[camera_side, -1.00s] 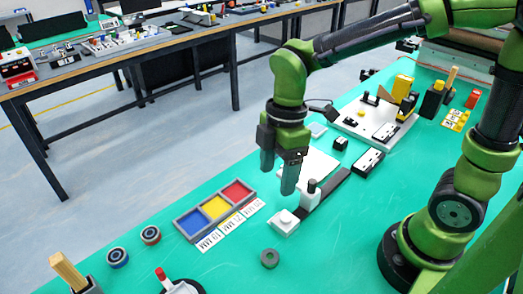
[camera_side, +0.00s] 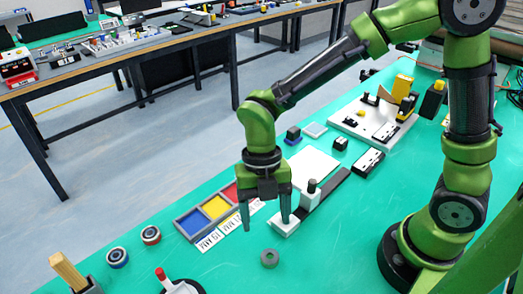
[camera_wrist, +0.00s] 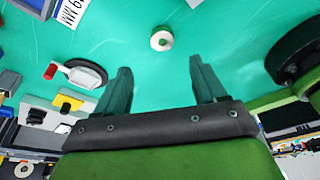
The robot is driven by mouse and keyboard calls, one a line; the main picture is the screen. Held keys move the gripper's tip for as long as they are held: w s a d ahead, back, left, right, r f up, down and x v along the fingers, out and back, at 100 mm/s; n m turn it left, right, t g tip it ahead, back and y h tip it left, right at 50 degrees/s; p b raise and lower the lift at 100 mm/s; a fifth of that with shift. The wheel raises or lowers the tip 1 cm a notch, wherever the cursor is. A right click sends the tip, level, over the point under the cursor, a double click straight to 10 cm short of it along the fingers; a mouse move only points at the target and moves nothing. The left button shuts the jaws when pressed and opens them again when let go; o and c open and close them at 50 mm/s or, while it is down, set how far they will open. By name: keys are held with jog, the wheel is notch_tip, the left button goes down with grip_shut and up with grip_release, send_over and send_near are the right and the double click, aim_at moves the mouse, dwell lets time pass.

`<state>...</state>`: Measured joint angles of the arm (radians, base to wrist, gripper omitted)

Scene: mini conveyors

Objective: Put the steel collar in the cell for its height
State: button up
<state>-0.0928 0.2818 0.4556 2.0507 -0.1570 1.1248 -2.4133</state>
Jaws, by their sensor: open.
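The steel collar (camera_side: 269,258) is a small grey ring lying flat on the green mat in front of my gripper. In the wrist view the collar (camera_wrist: 161,40) shows a pale face with a central hole, beyond and between the fingertips. My gripper (camera_side: 265,224) is open and empty, pointing down, above the mat between the cell tray and the collar; its fingers also show in the wrist view (camera_wrist: 160,76). The grey cell tray (camera_side: 181,222) has blue, yellow and red cells. My gripper partly hides the red cell. White cards with mm markings (camera_side: 208,241) lie along its front.
A white-based gauge block with a dark post (camera_side: 311,192) stands just right of my gripper. Two dark rings (camera_side: 117,257) (camera_side: 150,235) lie left of the tray. A red-handled round dish (camera_side: 180,286) is at the front. The mat right of the collar is clear.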

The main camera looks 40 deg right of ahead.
send_over(270, 256)
jog(key=w, duration=0.2)
jog(key=f, duration=0.4)
jog(key=shift+s+d+f, duration=0.15)
jog(key=shift+s+d, duration=0.05)
jog(key=shift+d, duration=0.05)
jog(key=x, duration=0.5)
jog(key=shift+s+d+f, duration=0.1)
jog(key=shift+d+f, duration=0.05)
jog(key=shift+d, duration=0.1)
jog(key=c, duration=1.3)
